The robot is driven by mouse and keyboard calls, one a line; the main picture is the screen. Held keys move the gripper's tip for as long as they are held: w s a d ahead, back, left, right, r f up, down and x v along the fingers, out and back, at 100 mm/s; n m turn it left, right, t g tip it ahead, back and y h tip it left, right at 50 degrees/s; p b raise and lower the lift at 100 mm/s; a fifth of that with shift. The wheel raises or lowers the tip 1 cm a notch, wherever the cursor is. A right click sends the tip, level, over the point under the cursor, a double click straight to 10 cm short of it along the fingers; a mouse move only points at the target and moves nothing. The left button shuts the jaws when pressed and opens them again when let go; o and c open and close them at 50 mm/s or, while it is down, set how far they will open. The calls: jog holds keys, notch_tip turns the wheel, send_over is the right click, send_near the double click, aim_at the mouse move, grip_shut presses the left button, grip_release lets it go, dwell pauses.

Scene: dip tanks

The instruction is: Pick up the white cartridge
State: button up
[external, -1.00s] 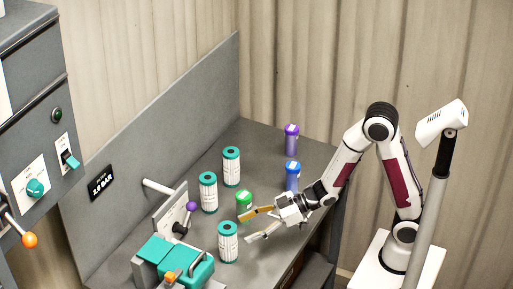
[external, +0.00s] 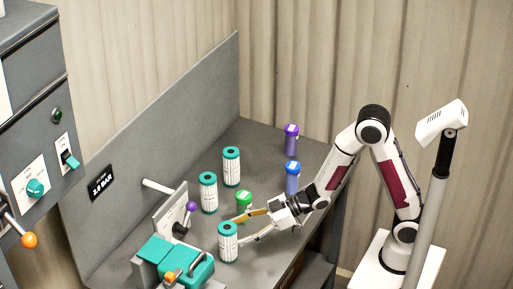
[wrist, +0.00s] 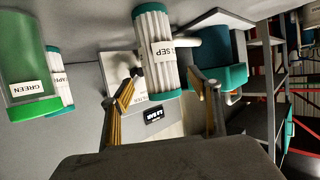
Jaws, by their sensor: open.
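Three white cartridges with teal ends stand upright on the grey bench: a front one (external: 228,243), a middle one (external: 208,193) and a back one (external: 231,167). My gripper (external: 246,229) is open beside the front cartridge, on its right side. In the wrist view, a white cartridge (wrist: 153,27) with a label ending in "SEP" lies just beyond and between the spread fingertips (wrist: 167,86). I cannot tell whether either finger touches it. Part of another cartridge (wrist: 56,66) shows behind a green container at the left.
The green container (external: 244,199) stands close behind my gripper. A blue container (external: 292,178) and a purple one (external: 291,139) stand farther back. A teal device (external: 175,262) with a lever is left of the front cartridge. A grey panel (external: 150,165) rises along the bench's left side.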

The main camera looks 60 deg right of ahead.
aim_at(228, 236)
jog(key=shift+x, duration=2.6)
jog(key=c, duration=1.4)
